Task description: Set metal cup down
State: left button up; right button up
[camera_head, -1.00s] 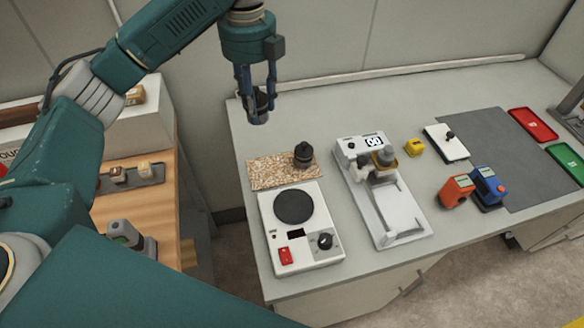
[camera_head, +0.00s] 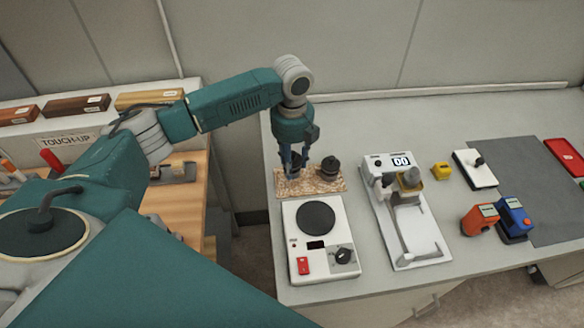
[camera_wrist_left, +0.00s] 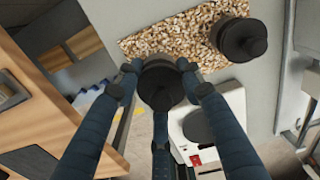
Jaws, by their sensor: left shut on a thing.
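My left gripper (camera_head: 291,170) points down over the left part of the speckled cork mat (camera_head: 338,186). It is shut on the dark metal cup (camera_wrist_left: 162,82), which sits between the fingers in the left wrist view. In the head view the fingers partly hide the cup, and I cannot tell whether it touches the mat. A dark knobbed piece (camera_head: 330,169) stands upright on the right part of the mat, just right of the gripper; it also shows in the left wrist view (camera_wrist_left: 240,40). My right gripper is not in view.
A white hot plate (camera_head: 318,255) with a dark round top stands in front of the mat. A white coating device (camera_head: 415,240) stands to the right. A wooden bench (camera_head: 180,205) is at left.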

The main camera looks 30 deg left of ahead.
pick_arm(q)
notch_tip(320, 180, down, 2)
jog(key=shift+f+p, duration=0.25)
jog(key=shift+p, duration=0.05)
jog(key=shift+f, duration=0.5)
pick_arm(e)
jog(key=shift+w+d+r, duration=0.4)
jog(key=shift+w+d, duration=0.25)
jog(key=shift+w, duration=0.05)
pick_arm(q)
jog(key=o, duration=1.3)
jog(key=shift+o, duration=0.2)
notch_tip(320, 180, up, 12)
jog(key=b, duration=0.2)
jog(key=shift+f+b, duration=0.15)
jog(key=shift+b, duration=0.2)
jog(key=shift+r, duration=0.3)
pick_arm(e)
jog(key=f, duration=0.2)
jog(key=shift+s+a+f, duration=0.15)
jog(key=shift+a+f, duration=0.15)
